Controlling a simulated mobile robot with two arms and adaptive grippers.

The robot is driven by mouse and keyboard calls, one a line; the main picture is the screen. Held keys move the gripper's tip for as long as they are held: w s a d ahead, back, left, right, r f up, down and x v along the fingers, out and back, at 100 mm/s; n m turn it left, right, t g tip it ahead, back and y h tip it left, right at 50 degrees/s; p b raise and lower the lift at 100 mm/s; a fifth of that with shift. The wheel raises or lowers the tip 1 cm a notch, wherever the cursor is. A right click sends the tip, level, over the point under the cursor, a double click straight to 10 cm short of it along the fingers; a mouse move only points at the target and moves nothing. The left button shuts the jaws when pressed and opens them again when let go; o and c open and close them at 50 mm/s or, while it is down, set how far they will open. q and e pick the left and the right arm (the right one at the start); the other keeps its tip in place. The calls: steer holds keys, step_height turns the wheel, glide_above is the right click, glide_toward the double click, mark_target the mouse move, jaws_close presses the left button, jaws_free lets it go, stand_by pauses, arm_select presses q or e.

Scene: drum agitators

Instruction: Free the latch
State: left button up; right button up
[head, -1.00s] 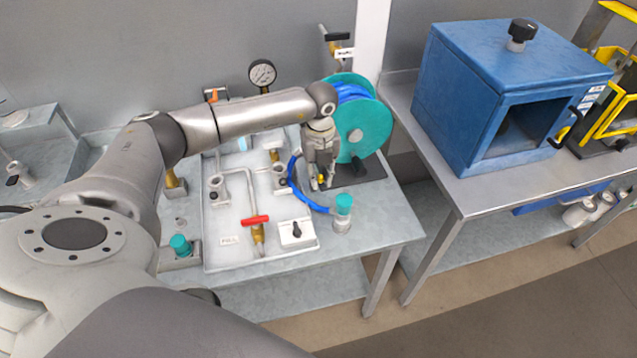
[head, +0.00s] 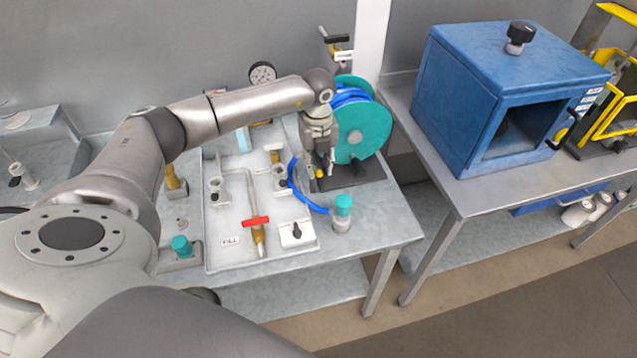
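A teal reel (head: 366,130) wound with blue hose stands on a dark base plate (head: 352,178) at the back right of the near bench. A small yellow part (head: 319,173) shows at the left of this base; it may be the latch, but it is too small to be sure. My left gripper (head: 324,168) points down right beside the yellow part, in front of the reel's left side. Its fingers partly hide that spot. I cannot tell whether they touch the part or how wide they are apart. My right gripper is out of view.
Blue hose (head: 301,194) curves from the reel side to a teal-capped fitting (head: 343,208). A white panel tray (head: 218,250) holds pipes and a red-handled valve (head: 256,221). A pressure gauge (head: 262,73) stands behind. A blue cabinet (head: 462,105) is on the right bench.

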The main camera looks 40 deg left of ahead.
arm_select(q)
steer(key=shift+o, duration=1)
steer(key=shift+f, duration=0.3)
steer(key=shift+s+d, duration=0.15)
step_height(320, 180, up, 7)
steer(key=p, duration=0.4)
steer(key=shift+f, duration=0.15)
steer(key=shift+r, duration=1.15)
